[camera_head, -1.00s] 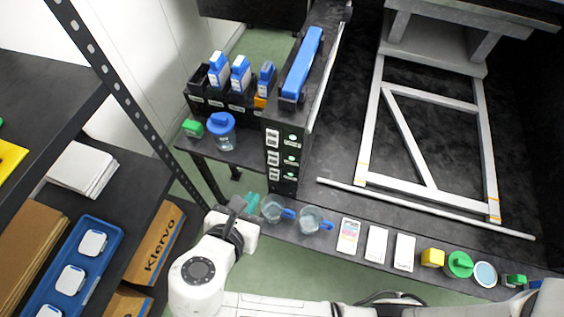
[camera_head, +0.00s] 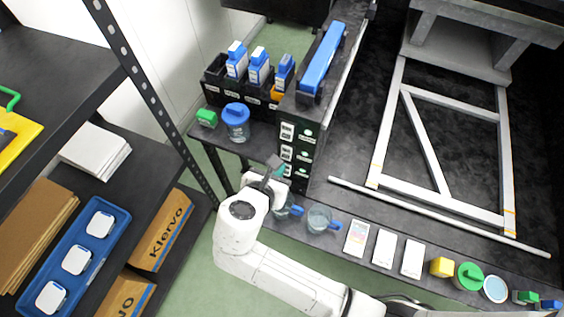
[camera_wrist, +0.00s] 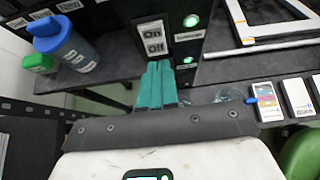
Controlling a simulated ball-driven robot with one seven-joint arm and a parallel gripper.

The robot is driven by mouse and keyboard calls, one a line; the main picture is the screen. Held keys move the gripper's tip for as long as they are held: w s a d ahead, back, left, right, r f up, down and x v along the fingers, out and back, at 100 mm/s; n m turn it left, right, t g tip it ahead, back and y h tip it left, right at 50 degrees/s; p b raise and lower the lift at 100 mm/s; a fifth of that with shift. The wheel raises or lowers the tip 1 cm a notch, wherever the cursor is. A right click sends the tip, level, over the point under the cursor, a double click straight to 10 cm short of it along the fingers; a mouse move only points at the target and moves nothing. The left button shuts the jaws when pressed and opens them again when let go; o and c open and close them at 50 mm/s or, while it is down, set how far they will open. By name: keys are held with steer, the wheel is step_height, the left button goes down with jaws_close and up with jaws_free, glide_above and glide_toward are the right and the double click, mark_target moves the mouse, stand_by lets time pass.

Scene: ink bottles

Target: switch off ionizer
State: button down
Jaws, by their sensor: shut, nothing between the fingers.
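A black control panel (camera_head: 299,150) stands at the end of the bench, with On/Off labels (camera_head: 287,131) and green-lit round buttons (camera_head: 308,132) in rows. In the wrist view, a large On/Off label (camera_wrist: 154,38) is just beyond my fingertips, with a lit green button (camera_wrist: 191,20) to its upper right and another green light (camera_wrist: 187,60) lower down. The small name tags are too blurred to read surely. My gripper (camera_head: 279,168) is in front of the panel's lower left. Its teal fingers (camera_wrist: 158,68) are shut and empty; they hide part of the panel below the label.
A blue-lidded jar (camera_head: 237,124) and green box (camera_head: 206,118) stand left of the panel. Mugs (camera_head: 320,219), white cards (camera_head: 384,248) and small containers line the front ledge. A shelf post (camera_head: 145,95) rises at the left.

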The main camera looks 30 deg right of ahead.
mark_target(287, 157)
steer(key=shift+w+d+f, duration=0.2)
steer(key=shift+w+d, duration=0.25)
steer(key=shift+d, duration=0.1)
steer(key=shift+w+d+f, duration=0.2)
steer(key=shift+w+d, duration=0.2)
steer(key=shift+d, duration=0.15)
steer(key=shift+d+f+h, duration=0.1)
steer(key=shift+f+h, duration=0.05)
steer(key=shift+h, duration=0.15)
steer(key=shift+w+d+r+p, duration=0.1)
steer(key=shift+w+r+p, duration=0.1)
steer(key=shift+r+p, duration=1)
